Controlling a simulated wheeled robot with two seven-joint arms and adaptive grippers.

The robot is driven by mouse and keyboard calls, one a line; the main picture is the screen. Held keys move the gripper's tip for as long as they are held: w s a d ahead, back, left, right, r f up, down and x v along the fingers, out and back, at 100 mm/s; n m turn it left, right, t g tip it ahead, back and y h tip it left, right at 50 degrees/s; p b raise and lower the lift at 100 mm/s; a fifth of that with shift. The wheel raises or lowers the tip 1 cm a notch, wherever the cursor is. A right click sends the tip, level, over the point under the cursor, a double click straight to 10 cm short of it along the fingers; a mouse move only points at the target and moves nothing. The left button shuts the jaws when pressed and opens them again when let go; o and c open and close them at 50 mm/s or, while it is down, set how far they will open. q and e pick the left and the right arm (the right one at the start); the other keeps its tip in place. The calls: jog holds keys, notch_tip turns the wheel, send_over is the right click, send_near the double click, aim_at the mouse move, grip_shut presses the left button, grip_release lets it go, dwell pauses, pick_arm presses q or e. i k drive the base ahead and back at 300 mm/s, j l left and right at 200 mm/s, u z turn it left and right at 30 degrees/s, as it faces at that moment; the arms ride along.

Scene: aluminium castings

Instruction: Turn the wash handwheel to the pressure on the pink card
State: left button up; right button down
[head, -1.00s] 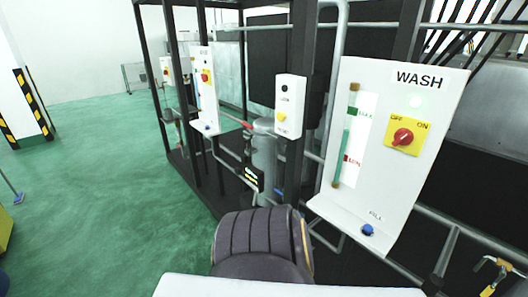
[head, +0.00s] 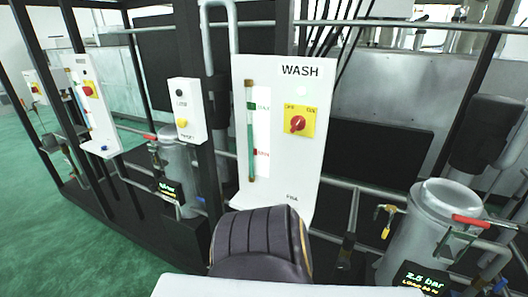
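The white WASH panel (head: 278,75) stands upright at the middle of the head view. It carries a sight tube (head: 250,140) with green MAX and red MIN marks, and a red OFF/ON switch (head: 298,123) on a yellow plate. A grey metal vessel (head: 430,225) stands at the lower right, with a red lever (head: 470,221) on its pipework. A display (head: 424,278) below it reads 2.5 bar; its second line is too small to read surely. I cannot make out a handwheel or a pink card. Neither gripper is in view.
A smaller white control box (head: 187,110) and another switch panel (head: 92,110) stand to the left. A second vessel (head: 178,165) has a lit display (head: 169,190). Pipes and dark posts fill the station. Open green floor (head: 45,225) lies at the left.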

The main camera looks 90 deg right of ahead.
aim_at(343, 263)
jog(key=z, duration=4.45)
